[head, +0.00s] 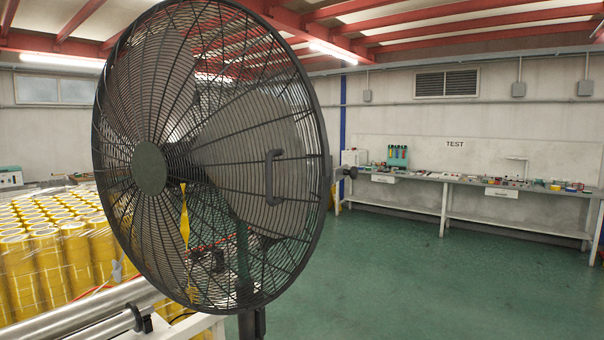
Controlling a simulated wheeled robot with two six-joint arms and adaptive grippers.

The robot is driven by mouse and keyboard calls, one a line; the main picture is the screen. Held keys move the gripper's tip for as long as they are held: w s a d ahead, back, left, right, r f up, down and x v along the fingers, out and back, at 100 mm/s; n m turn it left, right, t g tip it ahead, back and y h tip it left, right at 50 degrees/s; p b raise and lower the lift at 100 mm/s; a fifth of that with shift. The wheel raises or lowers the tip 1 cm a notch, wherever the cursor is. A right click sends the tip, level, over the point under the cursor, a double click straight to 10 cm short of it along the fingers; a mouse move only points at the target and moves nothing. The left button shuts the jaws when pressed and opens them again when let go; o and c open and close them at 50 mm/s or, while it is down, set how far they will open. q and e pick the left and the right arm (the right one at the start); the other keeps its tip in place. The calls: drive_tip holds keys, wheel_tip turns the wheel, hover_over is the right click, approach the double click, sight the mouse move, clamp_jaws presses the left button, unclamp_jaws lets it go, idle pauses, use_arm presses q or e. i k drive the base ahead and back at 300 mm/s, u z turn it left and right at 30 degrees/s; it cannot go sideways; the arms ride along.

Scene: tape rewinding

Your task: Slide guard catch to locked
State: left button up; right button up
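A large black fan guard (215,110) of round wire mesh fills the left and middle of the head view. It has a dark round hub (149,168) and a dark vertical handle (273,177) on its right half. A yellow strip (185,215) hangs inside the guard below the hub. Neither of my grippers can be made out in this view.
Rows of yellow tape rolls (45,260) stand at the left. Metal rollers (80,318) lie at the lower left. A workbench (465,181) with small items runs along the back right wall under a TEST sign (455,143). The green floor (430,285) at right is clear.

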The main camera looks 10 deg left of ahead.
sight(338, 172)
drive_tip(key=u, duration=0.5)
drive_tip(key=k, duration=1.1)
drive_tip(key=z, duration=0.45)
drive_tip(key=i, duration=1.6)
drive_tip(key=u, duration=0.65)
